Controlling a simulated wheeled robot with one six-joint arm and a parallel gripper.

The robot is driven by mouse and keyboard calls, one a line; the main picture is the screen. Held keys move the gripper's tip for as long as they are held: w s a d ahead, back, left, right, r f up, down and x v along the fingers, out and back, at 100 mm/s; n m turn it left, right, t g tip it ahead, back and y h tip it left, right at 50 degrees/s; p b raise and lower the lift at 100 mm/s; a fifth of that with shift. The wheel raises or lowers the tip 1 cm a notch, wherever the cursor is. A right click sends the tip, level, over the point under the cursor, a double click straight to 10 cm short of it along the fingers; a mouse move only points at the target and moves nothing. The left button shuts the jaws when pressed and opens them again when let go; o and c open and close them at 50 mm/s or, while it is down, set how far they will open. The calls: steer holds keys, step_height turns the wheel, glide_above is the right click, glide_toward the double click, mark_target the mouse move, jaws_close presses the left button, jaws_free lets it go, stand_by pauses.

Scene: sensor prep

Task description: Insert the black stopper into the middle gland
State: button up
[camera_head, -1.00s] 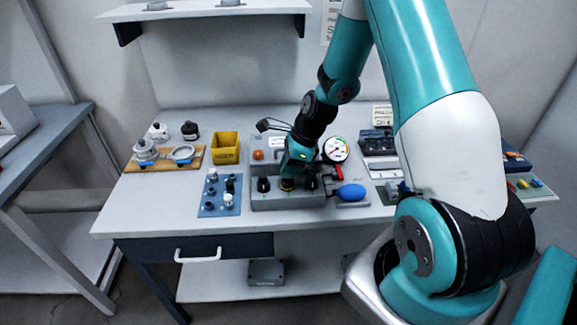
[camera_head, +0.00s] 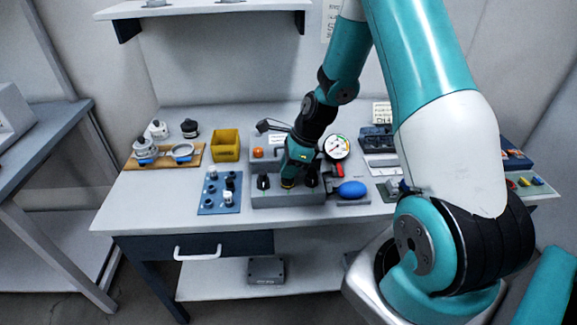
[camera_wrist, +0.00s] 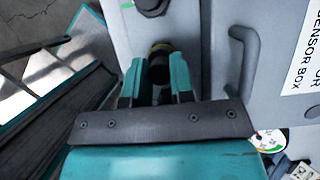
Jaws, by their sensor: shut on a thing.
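My gripper (camera_head: 289,177) points down at the middle of the front row on the grey sensor box (camera_head: 262,200). In the wrist view my gripper (camera_wrist: 155,85) is shut on the black stopper (camera_wrist: 158,70). The stopper's far end meets the yellowish ring of the middle gland (camera_wrist: 161,47); how deep it sits cannot be told. That gland (camera_head: 288,184) shows as a yellowish band below the fingers in the head view. A black-topped gland (camera_head: 263,182) stands to the left and another (camera_head: 312,180) to the right.
A blue board (camera_head: 212,207) with small black and white parts lies left of the box. A yellow bin (camera_head: 226,145), a round gauge (camera_head: 336,147) and a blue bulb (camera_head: 352,189) are close by. In the wrist view a grey handle (camera_wrist: 245,60) stands beside my gripper.

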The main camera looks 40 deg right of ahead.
steer(key=shift+f, duration=0.4)
stand_by(0.3)
steer(key=o, duration=0.9)
steer(key=shift+r+p, duration=3.25)
steer(key=shift+r, duration=0.3)
